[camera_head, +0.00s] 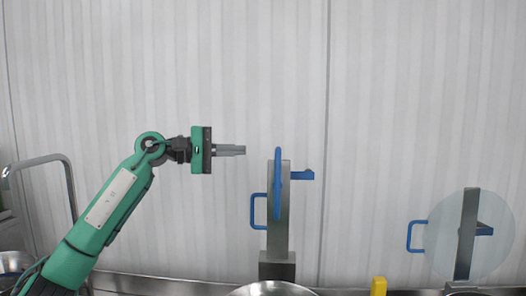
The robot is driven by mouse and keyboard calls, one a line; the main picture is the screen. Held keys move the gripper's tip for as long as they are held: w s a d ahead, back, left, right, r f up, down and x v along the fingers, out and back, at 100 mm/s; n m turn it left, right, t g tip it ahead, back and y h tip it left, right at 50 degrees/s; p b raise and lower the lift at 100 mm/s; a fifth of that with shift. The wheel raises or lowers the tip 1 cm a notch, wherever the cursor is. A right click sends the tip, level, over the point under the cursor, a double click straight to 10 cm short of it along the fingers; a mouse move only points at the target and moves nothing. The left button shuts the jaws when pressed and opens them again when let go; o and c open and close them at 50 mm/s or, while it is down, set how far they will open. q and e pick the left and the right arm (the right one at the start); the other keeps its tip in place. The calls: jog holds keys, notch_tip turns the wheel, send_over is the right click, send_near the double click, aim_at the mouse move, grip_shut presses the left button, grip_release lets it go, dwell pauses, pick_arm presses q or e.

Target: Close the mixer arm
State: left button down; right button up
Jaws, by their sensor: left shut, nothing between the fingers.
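The mixer arm (285,215) is a grey upright plate on a dark block near the middle of the view. It carries a blue loop handle (257,211) on its left, a tall blue ring seen edge-on, and a blue bracket at its upper right. My left gripper (243,150) is shut and empty. It points right, level with the upper part of the mixer arm, with a small gap in the picture between its fingertips and the blue ring. My right gripper is not in view.
A metal bowl (272,289) shows at the bottom edge below the mixer arm. A yellow block (379,286) stands to its right. A second device with a translucent disc (447,235) and blue handle stands at far right. A curved metal pipe (69,184) is at left.

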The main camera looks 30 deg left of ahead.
pick_arm(q)
jog(key=w+d+p, duration=0.3)
jog(key=d+p, duration=0.3)
jog(key=d, duration=0.2)
jog(key=shift+d, duration=0.2)
jog(key=shift+s, duration=0.1)
